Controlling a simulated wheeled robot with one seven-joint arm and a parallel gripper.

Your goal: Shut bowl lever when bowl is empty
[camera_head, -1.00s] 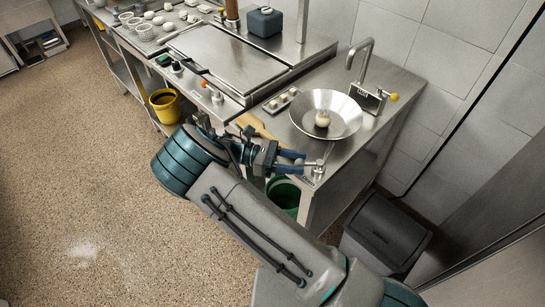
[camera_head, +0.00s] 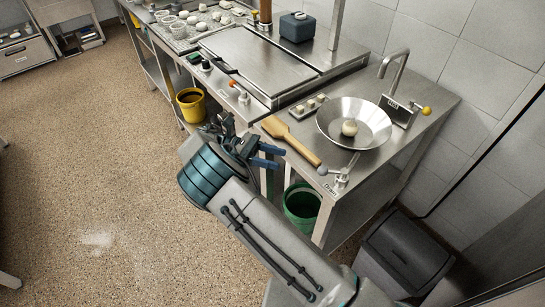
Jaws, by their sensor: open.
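The metal bowl (camera_head: 375,107) is set at the right end of the steel counter. A round pale lump (camera_head: 349,127) lies in it, so it is not empty. The lever fitting (camera_head: 341,179) stands at the counter's front corner, in front of the bowl, by a label that seems to read "Drain". A grey ball knob (camera_head: 323,170) shows at its left. Whether the lever is open or shut I cannot tell. My gripper (camera_head: 277,157) has blue fingers, open and empty, just off the counter's front edge. It is left of the lever and apart from it.
A wooden paddle (camera_head: 291,141) lies between my gripper and the bowl. A tap with a yellow knob (camera_head: 426,110) stands behind the bowl. A green bucket (camera_head: 302,204) is under the counter and a dark bin (camera_head: 404,252) is at the right.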

